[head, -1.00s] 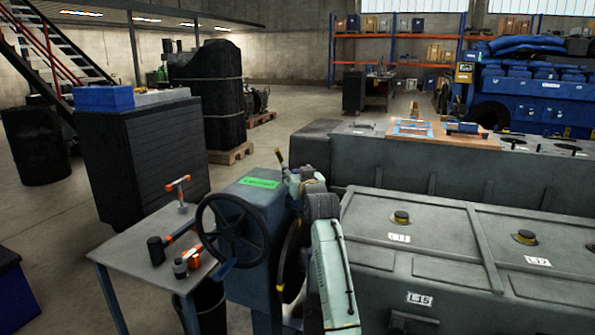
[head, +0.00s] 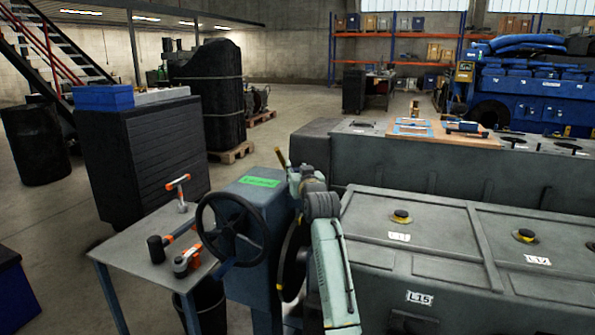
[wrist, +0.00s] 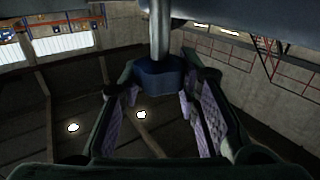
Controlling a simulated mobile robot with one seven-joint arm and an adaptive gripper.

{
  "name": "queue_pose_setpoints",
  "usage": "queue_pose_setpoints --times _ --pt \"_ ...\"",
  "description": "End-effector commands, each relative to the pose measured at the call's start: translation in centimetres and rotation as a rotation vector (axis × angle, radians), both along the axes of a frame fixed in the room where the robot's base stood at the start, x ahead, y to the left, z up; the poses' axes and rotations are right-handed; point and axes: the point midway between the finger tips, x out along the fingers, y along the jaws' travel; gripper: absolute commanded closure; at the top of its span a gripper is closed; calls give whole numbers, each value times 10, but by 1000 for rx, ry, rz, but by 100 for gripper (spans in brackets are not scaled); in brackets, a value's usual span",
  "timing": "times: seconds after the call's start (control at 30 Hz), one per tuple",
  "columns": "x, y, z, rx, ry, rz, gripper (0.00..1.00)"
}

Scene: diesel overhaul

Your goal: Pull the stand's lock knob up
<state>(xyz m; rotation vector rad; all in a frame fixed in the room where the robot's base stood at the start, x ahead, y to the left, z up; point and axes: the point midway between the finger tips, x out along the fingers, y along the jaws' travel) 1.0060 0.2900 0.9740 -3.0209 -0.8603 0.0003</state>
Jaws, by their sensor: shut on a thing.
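The blue stand (head: 254,205) with a black handwheel (head: 233,228) and a green label stands just left of my arm in the head view. In the wrist view a dark blue knob (wrist: 157,72) sits on the end of a bare metal shaft (wrist: 159,30). My gripper (wrist: 160,84) has its two padded fingers on either side of this knob and is shut on it. In the head view my arm's wrist is beside the stand's right side; the fingertips and the knob cannot be made out there.
A small table (head: 146,256) with orange-and-black tools is left of the stand. A large grey engine block (head: 440,225) with yellow-and-black caps fills the right. A wooden board (head: 440,133) with papers lies behind it. Open floor is at the back left.

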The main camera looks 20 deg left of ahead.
Motion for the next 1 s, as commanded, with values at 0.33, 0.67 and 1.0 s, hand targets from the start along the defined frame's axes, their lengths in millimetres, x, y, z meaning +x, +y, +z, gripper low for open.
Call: queue_pose_setpoints --times 0.33,0.67,1.0 --pt "0 0 10 -1 -2 0 100" --pt "0 0 41 -1 -3 -1 100" --pt "0 0 42 1 -5 -1 58"
